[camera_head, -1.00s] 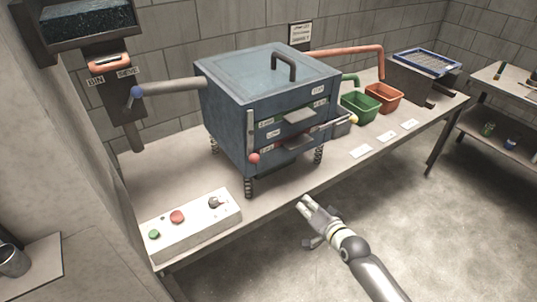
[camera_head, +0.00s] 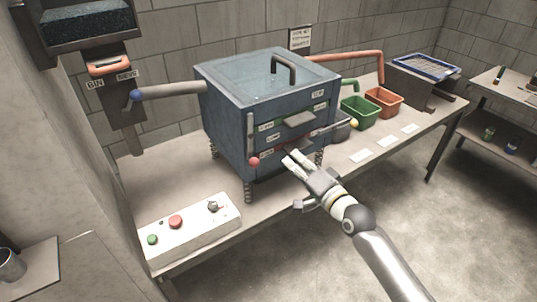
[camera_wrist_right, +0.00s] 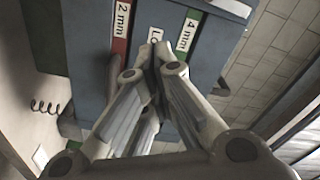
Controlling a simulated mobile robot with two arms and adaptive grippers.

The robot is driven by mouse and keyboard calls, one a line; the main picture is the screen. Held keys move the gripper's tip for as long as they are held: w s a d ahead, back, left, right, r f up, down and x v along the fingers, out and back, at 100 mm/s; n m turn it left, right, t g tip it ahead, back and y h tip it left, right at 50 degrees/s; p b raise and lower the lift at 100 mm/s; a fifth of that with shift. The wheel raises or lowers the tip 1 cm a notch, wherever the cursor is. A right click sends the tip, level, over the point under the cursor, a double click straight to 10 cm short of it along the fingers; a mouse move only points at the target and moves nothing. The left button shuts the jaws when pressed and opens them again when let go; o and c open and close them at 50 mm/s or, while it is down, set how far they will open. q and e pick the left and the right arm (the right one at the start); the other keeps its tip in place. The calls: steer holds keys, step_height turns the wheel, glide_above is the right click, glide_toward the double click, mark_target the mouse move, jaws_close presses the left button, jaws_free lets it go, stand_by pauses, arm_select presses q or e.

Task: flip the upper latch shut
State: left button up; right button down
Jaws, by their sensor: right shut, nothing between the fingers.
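The blue sieve box (camera_head: 222,122) stands on springs on the bench. A grey bar with a red knob (camera_head: 254,162) hangs upright at its front left edge. Another bar with a yellow knob (camera_head: 353,124) sticks out from the front right side, tilted up. I cannot tell which is the upper latch. My right gripper (camera_head: 292,162) is shut and empty, its fingertips close before the lower front of the box. In the wrist view its fingers (camera_wrist_right: 152,62) point at the box front between the red 2 mm label (camera_wrist_right: 121,30) and green 4 mm label (camera_wrist_right: 188,32). Contact is unclear.
A white control panel (camera_head: 190,236) with buttons sits at the bench's front left. Green (camera_head: 361,112) and orange (camera_head: 384,101) bins stand right of the box. A grey pipe (camera_head: 172,90) enters from the left. Open floor lies in front of the bench.

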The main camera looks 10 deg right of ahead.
mark_target(270, 137)
steer(key=p+x, duration=0.1)
steer(key=x, duration=0.8)
steer(key=shift+w+a, duration=0.1)
steer(key=shift+w, duration=0.05)
steer(key=shift+s+a+f+p, duration=0.65)
steer(key=shift+s+a+p, duration=0.1)
steer(key=shift+s+a, duration=0.15)
steer(key=shift+s+a+f, duration=0.25)
steer(key=shift+s+a, duration=0.15)
steer(key=shift+s, duration=0.15)
steer(key=shift+w+f, duration=0.1)
